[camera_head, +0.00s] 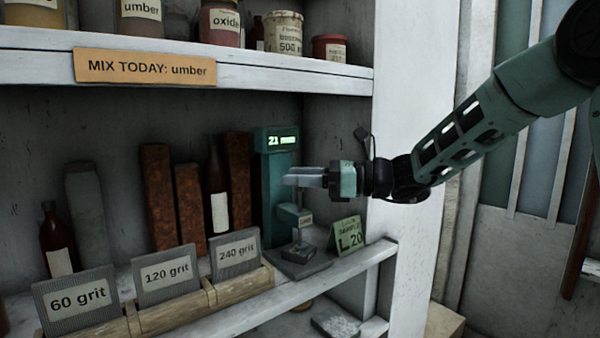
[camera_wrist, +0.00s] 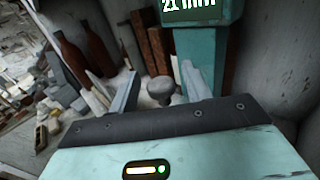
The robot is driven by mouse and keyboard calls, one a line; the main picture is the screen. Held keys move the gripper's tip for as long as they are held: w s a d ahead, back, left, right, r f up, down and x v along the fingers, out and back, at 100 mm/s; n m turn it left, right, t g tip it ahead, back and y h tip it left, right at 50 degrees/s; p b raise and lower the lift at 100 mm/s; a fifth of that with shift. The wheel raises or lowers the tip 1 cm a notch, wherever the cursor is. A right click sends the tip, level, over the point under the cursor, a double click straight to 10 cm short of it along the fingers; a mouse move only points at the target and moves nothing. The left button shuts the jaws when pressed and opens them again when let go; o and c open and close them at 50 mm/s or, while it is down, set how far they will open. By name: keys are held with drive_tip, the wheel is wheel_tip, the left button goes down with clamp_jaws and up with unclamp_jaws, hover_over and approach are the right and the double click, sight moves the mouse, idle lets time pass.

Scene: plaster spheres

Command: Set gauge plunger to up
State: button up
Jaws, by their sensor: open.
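The gauge (camera_head: 267,205) is a teal column on the shelf with a lit display (camera_head: 280,140) on top; the wrist view also shows this display (camera_wrist: 188,4), reading 21 mm. The plunger knob (camera_wrist: 161,88) is a round grey cap, seen between my two fingers in the wrist view. In the head view my gripper hides the knob; a lower arm and stem (camera_head: 297,222) show beneath it, above the dark base plate (camera_head: 301,265). My gripper (camera_head: 290,179) is open and reaches in from the right, level, at the column's front. Contact with the knob cannot be told.
A green card (camera_head: 348,236) marked L 20 stands right of the gauge, near the white upright (camera_head: 415,120). Grit cards in a wooden rack (camera_head: 190,305) stand at the left front. Rusty blocks (camera_head: 160,195) and a brown bottle (camera_head: 217,190) stand left of the gauge. A shelf (camera_head: 290,75) runs overhead.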

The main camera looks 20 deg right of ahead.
drive_tip(key=shift+a, duration=0.1)
clamp_jaws()
drive_tip(key=shift+r+p, duration=1)
drive_tip(key=shift+r, duration=0.3)
drive_tip(key=shift+w, duration=0.1)
unclamp_jaws()
drive_tip(key=shift+f, duration=0.1)
drive_tip(key=b+v, duration=0.5)
drive_tip(key=v, duration=1.2)
drive_tip(key=shift+d, duration=0.25)
